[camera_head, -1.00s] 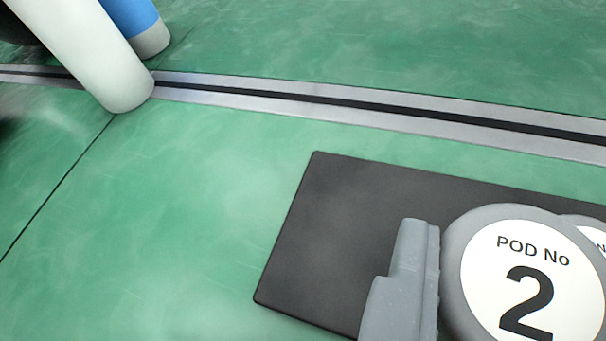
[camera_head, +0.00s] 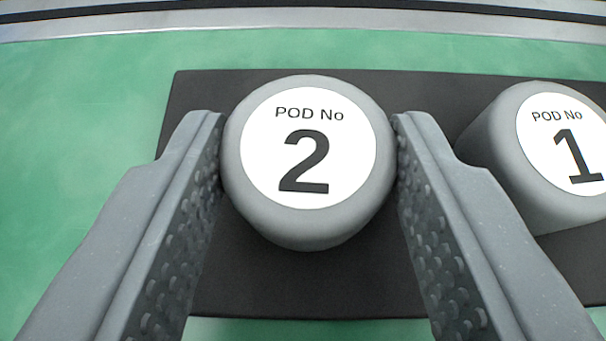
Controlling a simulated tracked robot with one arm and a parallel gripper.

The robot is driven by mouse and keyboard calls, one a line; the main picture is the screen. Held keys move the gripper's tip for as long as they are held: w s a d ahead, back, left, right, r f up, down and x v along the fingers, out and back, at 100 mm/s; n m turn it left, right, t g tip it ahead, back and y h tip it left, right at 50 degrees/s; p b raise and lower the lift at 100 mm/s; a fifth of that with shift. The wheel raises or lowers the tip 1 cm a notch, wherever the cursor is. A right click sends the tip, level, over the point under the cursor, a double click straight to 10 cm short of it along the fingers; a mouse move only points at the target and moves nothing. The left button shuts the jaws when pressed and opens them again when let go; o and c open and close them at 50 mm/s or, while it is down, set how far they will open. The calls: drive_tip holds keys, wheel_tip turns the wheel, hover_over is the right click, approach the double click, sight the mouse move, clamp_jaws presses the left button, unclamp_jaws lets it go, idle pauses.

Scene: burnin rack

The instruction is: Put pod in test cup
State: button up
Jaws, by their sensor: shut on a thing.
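A grey round pod (camera_head: 308,225) with a white label reading "POD No 2" is at the centre of the head camera view, over a black mat. My gripper (camera_head: 308,150) has one finger on each side of it, and the fingertips touch its sides. The gripper is shut on this pod. A second grey pod (camera_head: 520,190), labelled "POD No 1", stands on the mat to the right, close to my right finger. The underside of pod 2 is hidden, so I cannot tell whether it touches the mat. No test cup is in view.
The black mat (camera_head: 300,290) lies on a green floor (camera_head: 80,130). A grey metal strip with a dark groove (camera_head: 300,17) crosses the floor at the top. The floor left of the mat is clear.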

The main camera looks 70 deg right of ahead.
drive_tip(key=shift+f, duration=0.15)
drive_tip(key=o, duration=0.9)
drive_tip(key=shift+o, duration=0.2)
drive_tip(key=shift+f+b, duration=0.15)
drive_tip(key=shift+b, duration=0.7)
drive_tip(key=p+v, duration=0.3)
drive_tip(key=v, duration=1.1)
drive_tip(key=shift+d, duration=0.1)
